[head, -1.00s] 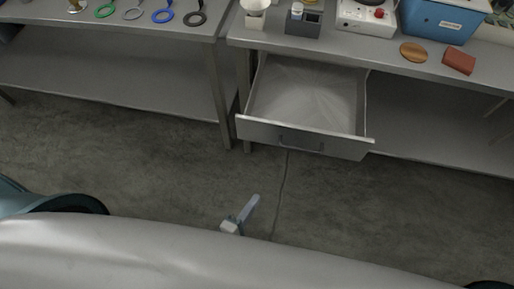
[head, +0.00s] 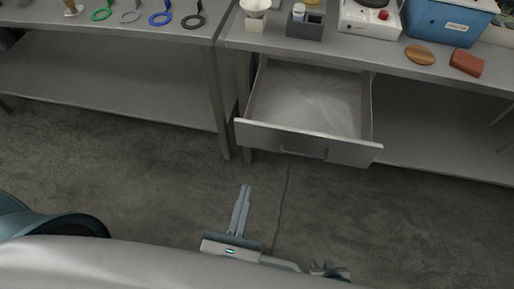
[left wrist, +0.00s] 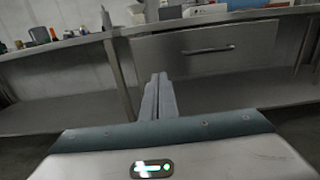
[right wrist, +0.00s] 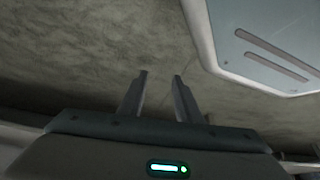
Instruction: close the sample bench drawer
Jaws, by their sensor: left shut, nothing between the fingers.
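The sample bench drawer (head: 262,134) is pulled out and empty under the right-hand bench in the head view. Its front has a bar handle (head: 303,151), which also shows in the left wrist view (left wrist: 208,51). My left gripper (head: 246,187) is shut and empty. It is in front of and below the drawer front, apart from it, with its fingers pointing toward the bench. My right gripper (right wrist: 160,75) is open and empty over the floor, in the right wrist view.
On the benchtop (head: 350,52) stand a white funnel (head: 254,14), a dark grey block (head: 304,26), a white stirrer (head: 370,20) and a blue box (head: 450,20). The left bench (head: 130,31) holds several ring tools. The floor before the drawer is clear.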

